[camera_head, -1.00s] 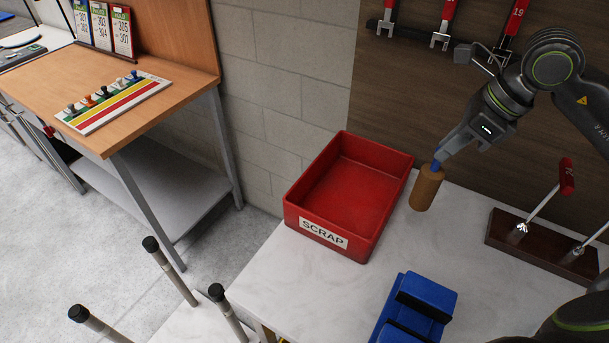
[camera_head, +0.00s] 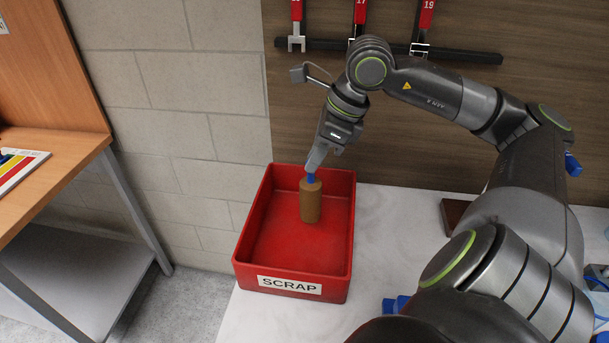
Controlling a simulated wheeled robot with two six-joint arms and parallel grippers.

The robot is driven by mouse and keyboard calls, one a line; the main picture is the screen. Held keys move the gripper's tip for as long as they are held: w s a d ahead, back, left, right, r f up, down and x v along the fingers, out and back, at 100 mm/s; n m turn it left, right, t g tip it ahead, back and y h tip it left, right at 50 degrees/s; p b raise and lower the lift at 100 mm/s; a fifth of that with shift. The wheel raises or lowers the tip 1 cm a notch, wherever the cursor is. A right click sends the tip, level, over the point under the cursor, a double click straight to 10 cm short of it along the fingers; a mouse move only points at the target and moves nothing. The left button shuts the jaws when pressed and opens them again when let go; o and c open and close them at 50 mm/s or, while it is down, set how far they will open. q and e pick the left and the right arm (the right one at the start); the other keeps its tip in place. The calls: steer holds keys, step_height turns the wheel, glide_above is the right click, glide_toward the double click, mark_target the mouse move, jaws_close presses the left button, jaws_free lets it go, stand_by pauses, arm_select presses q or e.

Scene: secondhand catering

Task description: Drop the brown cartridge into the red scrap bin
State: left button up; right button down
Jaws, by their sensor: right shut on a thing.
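The brown cartridge (camera_head: 310,204) is a cylinder with a blue top. My right gripper (camera_head: 312,172) is shut on the blue top and holds the cartridge upright. The cartridge shows against the inside of the red scrap bin (camera_head: 245,242), which has a white SCRAP label (camera_head: 289,285) on its front. I cannot tell exactly how far its lower end is above the bin floor. The bin looks otherwise empty. My left gripper is not in view.
The bin stands on a white table (camera_head: 390,240) against the wall. Red-handled tools (camera_head: 424,20) hang on a dark rail behind. A wooden bench (camera_head: 45,150) is at the left. My right arm covers much of the table's right side.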

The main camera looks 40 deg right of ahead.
steer(key=shift+f, duration=0.7)
steer(key=shift+f+b, duration=0.25)
steer(key=shift+b, duration=0.05)
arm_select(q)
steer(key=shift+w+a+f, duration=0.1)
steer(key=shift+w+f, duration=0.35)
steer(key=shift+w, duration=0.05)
arm_select(e)
steer(key=c, duration=1.2)
jaws_free()
steer(key=shift+c, duration=0.2)
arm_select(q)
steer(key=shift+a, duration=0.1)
arm_select(e)
steer(key=shift+r, duration=0.1)
